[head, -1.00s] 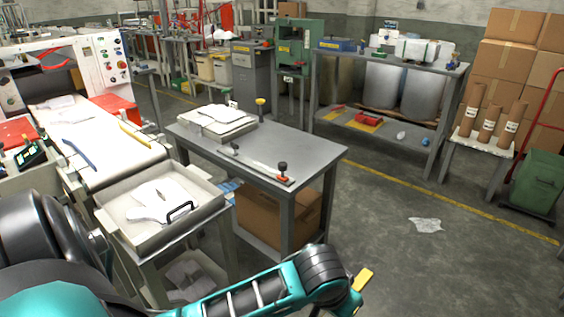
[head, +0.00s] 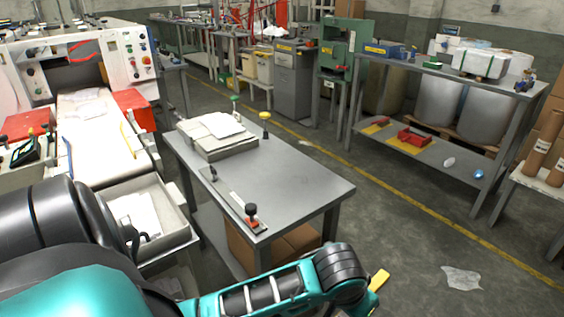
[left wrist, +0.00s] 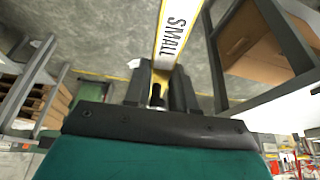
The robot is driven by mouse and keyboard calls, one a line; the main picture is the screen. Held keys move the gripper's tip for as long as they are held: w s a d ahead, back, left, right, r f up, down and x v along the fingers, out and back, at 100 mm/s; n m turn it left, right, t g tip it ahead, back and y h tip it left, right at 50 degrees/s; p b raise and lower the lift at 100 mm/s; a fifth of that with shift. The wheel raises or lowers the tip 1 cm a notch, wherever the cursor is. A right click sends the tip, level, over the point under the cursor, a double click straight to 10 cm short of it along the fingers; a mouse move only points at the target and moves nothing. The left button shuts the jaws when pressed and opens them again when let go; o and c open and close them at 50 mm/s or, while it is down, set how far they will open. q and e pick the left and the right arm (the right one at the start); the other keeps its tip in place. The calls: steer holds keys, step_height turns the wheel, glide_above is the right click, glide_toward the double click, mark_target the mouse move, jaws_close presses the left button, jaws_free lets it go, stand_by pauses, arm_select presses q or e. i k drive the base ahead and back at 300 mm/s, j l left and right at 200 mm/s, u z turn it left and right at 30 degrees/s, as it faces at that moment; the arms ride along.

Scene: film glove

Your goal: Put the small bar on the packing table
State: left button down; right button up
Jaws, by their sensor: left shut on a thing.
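The small bar is yellow with a white label reading "SMALL" (left wrist: 174,36). My left gripper (left wrist: 162,80) is shut on it in the left wrist view, and the bar sticks out past the fingers. In the head view a yellow end of the bar (head: 378,281) shows beyond my left wrist; the fingers are hidden there. The grey metal table (head: 290,170), which seems to be the packing table, stands just beyond my left arm. The bar is off to the right of its near corner, apart from its top. My right gripper is not in view.
The grey table holds a tray with white sheets (head: 215,135), a yellow-topped post (head: 265,122) and a long sealer strip (head: 235,200). Its right half is clear. A grey bin (head: 178,215) stands at left. A crumpled sheet (head: 462,278) lies on the floor at right.

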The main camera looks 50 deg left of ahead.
mark_target(297, 189)
steer(key=i+u, duration=0.45)
steer(key=i+l+u, duration=0.15)
steer(key=i+u, duration=0.25)
